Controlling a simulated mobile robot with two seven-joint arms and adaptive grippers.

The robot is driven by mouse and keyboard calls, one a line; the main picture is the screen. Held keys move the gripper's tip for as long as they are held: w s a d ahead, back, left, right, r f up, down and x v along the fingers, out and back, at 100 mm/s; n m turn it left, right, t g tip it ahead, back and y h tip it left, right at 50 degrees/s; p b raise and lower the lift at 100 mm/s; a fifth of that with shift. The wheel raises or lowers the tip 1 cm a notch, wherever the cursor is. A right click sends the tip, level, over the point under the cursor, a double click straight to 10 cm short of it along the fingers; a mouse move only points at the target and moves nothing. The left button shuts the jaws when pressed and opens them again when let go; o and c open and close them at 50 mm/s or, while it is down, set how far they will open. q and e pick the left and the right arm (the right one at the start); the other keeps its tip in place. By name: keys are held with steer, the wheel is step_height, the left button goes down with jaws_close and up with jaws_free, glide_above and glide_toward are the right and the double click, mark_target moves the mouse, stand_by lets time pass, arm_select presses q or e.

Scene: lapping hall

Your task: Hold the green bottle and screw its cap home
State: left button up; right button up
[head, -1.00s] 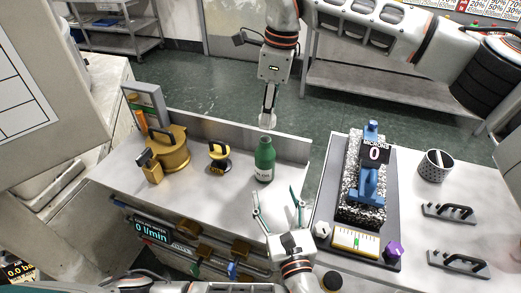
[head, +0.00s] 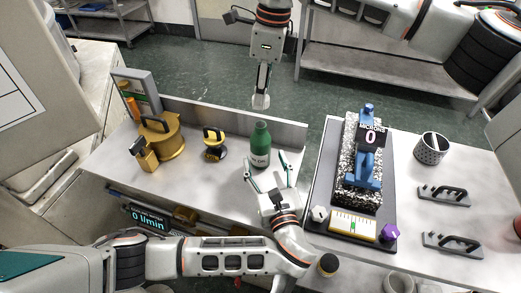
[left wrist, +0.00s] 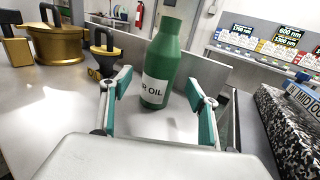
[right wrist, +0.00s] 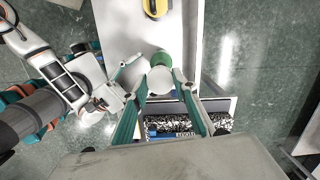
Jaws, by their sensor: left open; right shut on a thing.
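The green bottle (head: 261,146) stands upright on the left bench, its label facing me. My left gripper (head: 264,158) is open, low at the near side of the bottle. In the left wrist view the bottle (left wrist: 163,62) stands just beyond and between the spread fingertips (left wrist: 160,84), apparently untouched. My right gripper (head: 261,102) is shut on the white cap (right wrist: 160,80), held in the air above the bottle in the head view. In the right wrist view the bottle (right wrist: 160,57) shows partly behind the cap, slightly offset from it. The bottle's mouth is hard to make out.
A yellow-black handled tool (head: 214,143) and a brass pot (head: 160,140) stand left of the bottle. A raised back panel (head: 225,120) runs behind it. On the right bench are a granite block with a blue gauge stand (head: 364,165) and a perforated cup (head: 430,148).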

arm_select(q)
steer(key=shift+x, duration=3.2)
steer(key=c, duration=1.7)
arm_select(e)
glide_above(259, 124)
steer(key=shift+s+d+f, duration=0.1)
steer(key=shift+d+f, duration=0.05)
steer(key=shift+f, duration=1.1)
steer(key=shift+d+f, duration=0.1)
steer(key=shift+f, duration=1.15)
